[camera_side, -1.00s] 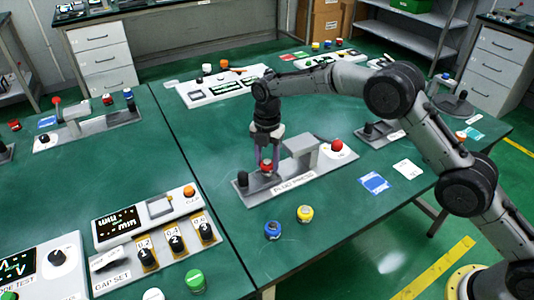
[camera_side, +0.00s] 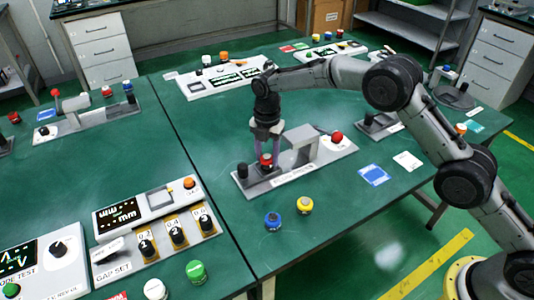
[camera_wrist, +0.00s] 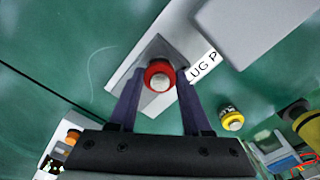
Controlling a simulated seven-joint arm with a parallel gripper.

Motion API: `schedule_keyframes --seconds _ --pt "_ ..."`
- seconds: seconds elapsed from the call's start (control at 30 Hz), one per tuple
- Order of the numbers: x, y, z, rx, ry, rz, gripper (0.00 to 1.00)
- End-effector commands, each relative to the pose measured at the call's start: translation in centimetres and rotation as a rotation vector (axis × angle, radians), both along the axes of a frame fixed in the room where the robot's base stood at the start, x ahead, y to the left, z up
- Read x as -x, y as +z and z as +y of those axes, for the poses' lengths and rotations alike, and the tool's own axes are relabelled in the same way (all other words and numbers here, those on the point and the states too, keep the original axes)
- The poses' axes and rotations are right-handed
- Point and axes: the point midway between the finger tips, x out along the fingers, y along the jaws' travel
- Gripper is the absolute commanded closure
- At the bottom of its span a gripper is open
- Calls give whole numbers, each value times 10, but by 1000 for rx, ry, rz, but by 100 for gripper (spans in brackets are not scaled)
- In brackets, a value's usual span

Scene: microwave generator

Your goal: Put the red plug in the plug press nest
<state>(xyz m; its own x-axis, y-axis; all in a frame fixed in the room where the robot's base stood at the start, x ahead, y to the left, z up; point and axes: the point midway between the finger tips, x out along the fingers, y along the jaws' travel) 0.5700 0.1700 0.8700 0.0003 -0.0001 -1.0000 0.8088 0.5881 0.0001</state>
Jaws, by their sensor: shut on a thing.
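The red plug (camera_side: 266,160) is between the fingers of my gripper (camera_side: 267,152), low over the left part of the plug press (camera_side: 300,173). In the wrist view, the red plug (camera_wrist: 159,75) shows its round top between the dark fingertips of my gripper (camera_wrist: 158,80), which is shut on it. The press base (camera_wrist: 165,50) lies directly below the plug. The nest is hidden under the plug, so I cannot tell whether the plug is seated or held just above it.
The press's grey arch (camera_side: 298,142) and red button (camera_side: 337,138) stand right of my gripper, and a black knob (camera_side: 242,170) stands left. A blue plug (camera_side: 272,222) and a yellow plug (camera_side: 305,205) stand on the green table in front.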

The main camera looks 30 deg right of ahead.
Motion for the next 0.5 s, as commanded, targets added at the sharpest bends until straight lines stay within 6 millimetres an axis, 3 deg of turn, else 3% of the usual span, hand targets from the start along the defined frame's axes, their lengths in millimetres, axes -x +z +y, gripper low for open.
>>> schedule_keyframes --seconds 0.27,0.3,0.5 --pt "0 -5 0 0 0 0 100" --pt "0 -5 0 -1 0 -1 48" --pt "0 -5 0 -1 0 -1 16"
